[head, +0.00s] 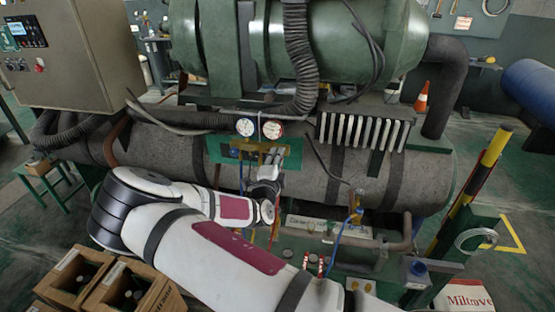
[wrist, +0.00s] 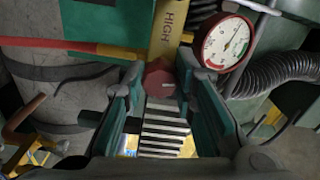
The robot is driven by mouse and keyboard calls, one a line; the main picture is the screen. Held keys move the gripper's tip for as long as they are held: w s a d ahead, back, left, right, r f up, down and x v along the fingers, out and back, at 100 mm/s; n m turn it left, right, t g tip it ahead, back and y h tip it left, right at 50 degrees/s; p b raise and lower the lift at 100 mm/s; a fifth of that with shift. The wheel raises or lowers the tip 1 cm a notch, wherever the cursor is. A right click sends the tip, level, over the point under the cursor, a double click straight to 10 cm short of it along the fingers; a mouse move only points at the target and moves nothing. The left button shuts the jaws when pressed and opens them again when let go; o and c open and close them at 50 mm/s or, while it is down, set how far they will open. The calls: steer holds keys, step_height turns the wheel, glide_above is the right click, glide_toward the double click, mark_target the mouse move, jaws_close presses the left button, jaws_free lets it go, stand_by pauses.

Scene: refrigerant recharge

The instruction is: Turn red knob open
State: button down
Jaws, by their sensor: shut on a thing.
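The red knob (wrist: 160,78) shows in the wrist view, between the tips of my gripper (wrist: 160,82). The fingers are closed against it from both sides. A yellow strip marked HIGH (wrist: 167,30) is just above the knob. A round gauge with a red rim (wrist: 227,43) is to the right of the knob. In the head view my gripper (head: 268,172) is at the green manifold panel (head: 226,150), below two round gauges, one white (head: 245,127) and one red-rimmed (head: 272,130). The knob itself is too small to tell there.
A large grey horizontal tank (head: 320,175) lies behind the panel, with a green tank (head: 335,40) above. Hoses hang around the panel, including a blue one (head: 338,240). Cardboard boxes (head: 130,290) are at lower left. A yellow-black post (head: 483,165) is at right.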

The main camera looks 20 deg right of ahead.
stand_by(0.4)
steer(key=c, duration=1.3)
jaws_free()
steer(key=v, duration=1.2)
steer(key=shift+a, duration=0.1)
